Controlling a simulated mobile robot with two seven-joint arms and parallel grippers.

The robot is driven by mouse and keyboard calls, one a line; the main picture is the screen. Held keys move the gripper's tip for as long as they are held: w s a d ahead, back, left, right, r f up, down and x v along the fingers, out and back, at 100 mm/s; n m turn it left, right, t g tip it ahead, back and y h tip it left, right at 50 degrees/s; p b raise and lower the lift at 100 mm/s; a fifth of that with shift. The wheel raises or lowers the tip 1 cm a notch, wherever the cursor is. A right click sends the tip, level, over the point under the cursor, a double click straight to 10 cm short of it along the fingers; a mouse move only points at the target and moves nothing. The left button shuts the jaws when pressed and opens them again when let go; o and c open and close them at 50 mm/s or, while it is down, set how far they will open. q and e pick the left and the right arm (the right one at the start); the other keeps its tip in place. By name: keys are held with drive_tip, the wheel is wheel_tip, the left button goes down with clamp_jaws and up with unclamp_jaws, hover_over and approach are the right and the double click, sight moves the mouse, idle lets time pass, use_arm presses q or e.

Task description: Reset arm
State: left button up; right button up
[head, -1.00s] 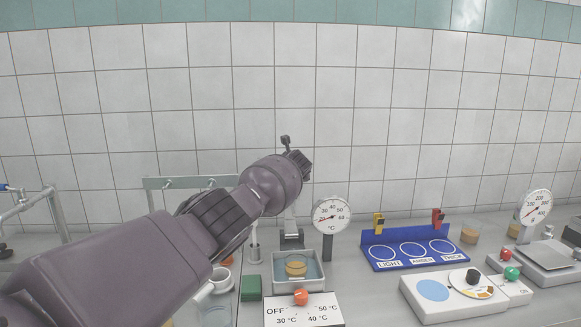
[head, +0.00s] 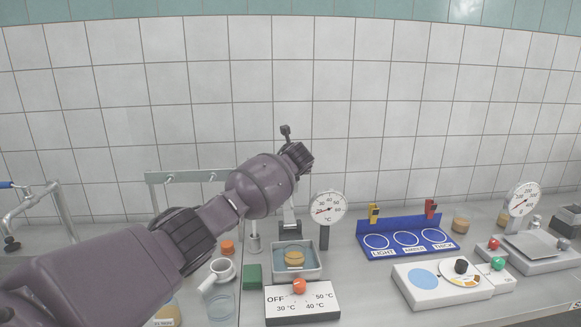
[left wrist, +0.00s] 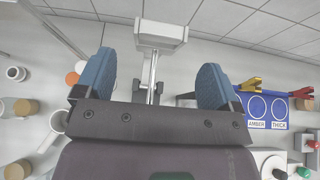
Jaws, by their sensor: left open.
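My left arm crosses the left of the head view, and its end is raised in front of the tiled wall. My left gripper shows in the left wrist view (left wrist: 155,85), its two blue fingertips wide apart with nothing held. Beyond the fingers are a pale box-shaped head and a thin metal post (left wrist: 152,75); I cannot tell their distance. The fingertips are not clear in the head view. My right gripper is in neither view.
Below the arm are a white mug (head: 222,270), a green block (head: 252,276) and a water bath (head: 312,271) holding a tan-lidded jar. A dial thermometer (head: 328,207), a blue rack (head: 372,249) and a scale (head: 555,262) stand to the right. The tiled wall rises behind.

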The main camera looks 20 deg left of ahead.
use_arm(q)
drive_tip(key=shift+s+d+r, duration=0.1)
drive_tip(key=shift+s+r, duration=0.05)
drive_tip(key=shift+s, duration=0.1)
idle(0.5)
